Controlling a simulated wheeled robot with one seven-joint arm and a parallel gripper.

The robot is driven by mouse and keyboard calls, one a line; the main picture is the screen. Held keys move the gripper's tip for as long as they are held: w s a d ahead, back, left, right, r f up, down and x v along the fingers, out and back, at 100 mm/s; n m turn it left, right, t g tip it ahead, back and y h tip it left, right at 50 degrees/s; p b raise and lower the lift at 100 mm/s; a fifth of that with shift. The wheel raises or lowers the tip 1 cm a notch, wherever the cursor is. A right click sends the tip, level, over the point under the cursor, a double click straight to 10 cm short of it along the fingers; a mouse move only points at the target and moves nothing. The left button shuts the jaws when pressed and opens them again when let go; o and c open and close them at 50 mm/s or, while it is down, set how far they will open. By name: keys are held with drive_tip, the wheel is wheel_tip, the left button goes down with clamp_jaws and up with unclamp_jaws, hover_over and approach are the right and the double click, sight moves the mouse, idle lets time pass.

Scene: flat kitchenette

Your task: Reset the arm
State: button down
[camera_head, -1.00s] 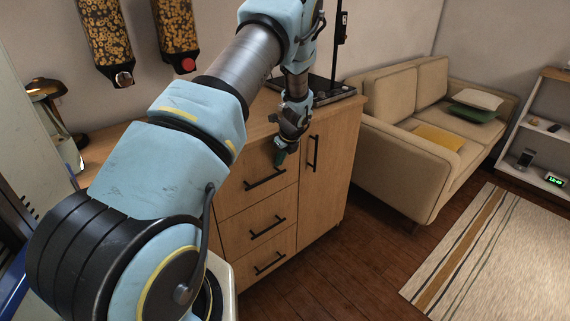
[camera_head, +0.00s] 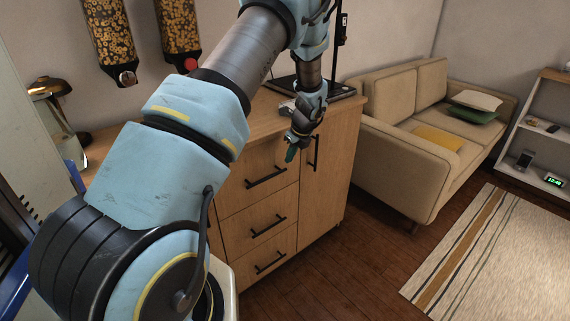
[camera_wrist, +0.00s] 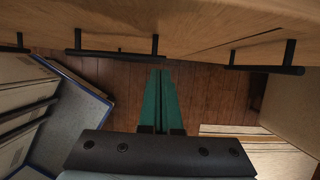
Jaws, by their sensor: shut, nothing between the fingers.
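My gripper (camera_head: 291,153) hangs from my blue and grey arm in front of the upper part of the wooden cabinet (camera_head: 262,218) in the head view. Its green fingers point downward and slightly left. In the wrist view the green fingers (camera_wrist: 159,100) lie together, shut with nothing between them. The cabinet's black handles (camera_wrist: 110,52) run across the top of the wrist view, apart from the fingertips. My arm is bent, reaching up and then down at the wrist.
A beige sofa (camera_head: 388,130) stands right of the cabinet. A striped rug (camera_head: 510,262) lies on the wooden floor (camera_head: 340,265), which is open in front of the cabinet. Two dispensers (camera_head: 110,40) hang on the wall. A lamp (camera_head: 45,90) stands at the left.

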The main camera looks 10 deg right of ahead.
drive_tip(key=s+a+r+n+g, duration=0.1)
drive_tip(key=s+a+r+n, duration=0.55)
drive_tip(key=r, duration=0.35)
drive_tip(key=s+a+r+n+h, duration=0.1)
drive_tip(key=s+a+r+n, duration=0.2)
drive_tip(key=s+a+n, duration=0.5)
drive_tip(key=s+a+r+n+g+h, duration=0.1)
drive_tip(key=s+a+r+n, duration=0.2)
drive_tip(key=s+a+n, duration=0.5)
drive_tip(key=shift+s+r+n, duration=0.35)
drive_tip(key=shift+s+n, duration=1.65)
drive_tip(key=shift+n, duration=1.25)
drive_tip(key=shift+a, duration=0.15)
